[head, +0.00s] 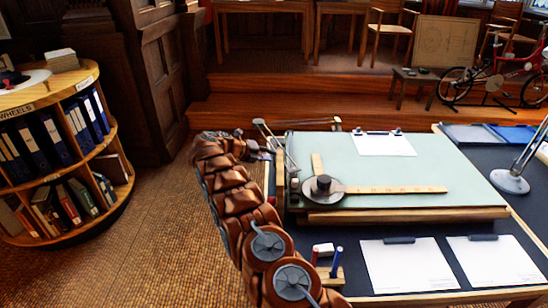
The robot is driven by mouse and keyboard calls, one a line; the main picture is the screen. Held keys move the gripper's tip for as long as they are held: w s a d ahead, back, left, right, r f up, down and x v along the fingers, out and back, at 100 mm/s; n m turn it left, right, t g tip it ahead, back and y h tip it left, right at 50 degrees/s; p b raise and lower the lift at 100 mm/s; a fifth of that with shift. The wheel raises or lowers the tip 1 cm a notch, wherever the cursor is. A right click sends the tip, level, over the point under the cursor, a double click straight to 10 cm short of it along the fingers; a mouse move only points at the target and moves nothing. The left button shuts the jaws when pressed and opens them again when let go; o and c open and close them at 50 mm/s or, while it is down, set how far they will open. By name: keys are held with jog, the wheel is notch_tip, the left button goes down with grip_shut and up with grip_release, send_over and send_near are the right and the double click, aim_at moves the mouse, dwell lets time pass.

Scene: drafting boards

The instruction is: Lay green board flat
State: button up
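The green board (440,175) lies on a dark-topped table in the right half of the head view. It looks flat or only slightly sloped; I cannot tell which. Its wooden front edge shows above the tabletop. A wooden drafting square with a round dark hub (323,186) rests on it, and a clipped white sheet (383,144) lies at its far edge. My brown jointed arm rises along the table's left side and bends toward the board's far left corner. My gripper (264,154) is near that corner, small and partly hidden, so its fingers are unclear.
Metal bars (275,142) stand at the board's left side. Two white sheets (408,265) and a pen holder (329,277) lie in front. A lamp base (509,182) stands on the right. A round bookcase (62,160) is at left; floor between is clear.

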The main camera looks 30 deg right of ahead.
jog(key=v, duration=0.8)
jog(key=shift+a, duration=0.1)
